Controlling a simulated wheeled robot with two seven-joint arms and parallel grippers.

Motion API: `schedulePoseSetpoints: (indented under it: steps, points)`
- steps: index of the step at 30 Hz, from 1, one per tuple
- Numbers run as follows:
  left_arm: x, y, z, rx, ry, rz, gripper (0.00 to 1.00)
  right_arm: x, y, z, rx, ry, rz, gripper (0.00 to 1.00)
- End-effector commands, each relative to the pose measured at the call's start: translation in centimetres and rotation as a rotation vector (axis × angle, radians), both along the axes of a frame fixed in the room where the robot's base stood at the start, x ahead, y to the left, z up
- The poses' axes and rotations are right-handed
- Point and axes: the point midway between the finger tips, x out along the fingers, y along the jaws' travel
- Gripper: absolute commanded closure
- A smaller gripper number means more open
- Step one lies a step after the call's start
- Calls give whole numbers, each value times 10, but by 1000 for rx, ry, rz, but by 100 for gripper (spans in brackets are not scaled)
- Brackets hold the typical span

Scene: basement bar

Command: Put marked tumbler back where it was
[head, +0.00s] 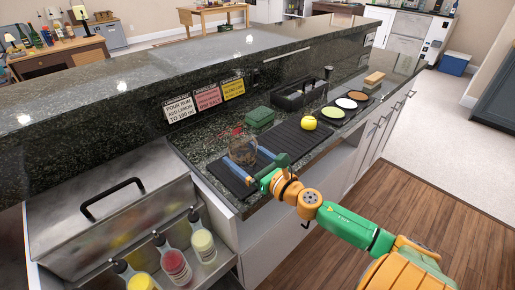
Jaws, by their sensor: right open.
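A clear glass tumbler (242,148) with a brownish tint stands on the dark counter, at the near end of the black bar mat (285,138). My right gripper (245,158) reaches in from the lower right. Its two blue fingers are apart, one on each side of the tumbler's near part. I cannot tell whether either finger touches the glass. A small red mark (236,131) shows just behind the tumbler; whether it is on the glass or the counter is unclear. My left gripper is not in view.
The raised granite ledge (180,65) bounds the back. Bottles (174,262) and a steel lidded bin (110,215) are at left.

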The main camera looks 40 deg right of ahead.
Motion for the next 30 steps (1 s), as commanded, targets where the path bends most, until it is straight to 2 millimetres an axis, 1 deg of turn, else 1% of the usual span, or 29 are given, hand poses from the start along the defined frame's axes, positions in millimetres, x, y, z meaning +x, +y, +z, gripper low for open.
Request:
schedulePoseSetpoints:
  steps: [1,8,18,22,30]
  points:
    - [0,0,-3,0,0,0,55,-6,0,-3,1,3,1,0]
    - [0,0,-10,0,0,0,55,-41,-3,-3,3,3,1,0]
    - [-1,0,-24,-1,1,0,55,-102,-8,-3,4,-1,-2,0]
    - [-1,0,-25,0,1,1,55,-113,-9,0,-2,0,0,0]
    - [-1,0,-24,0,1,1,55,-113,-9,1,-3,0,1,0]
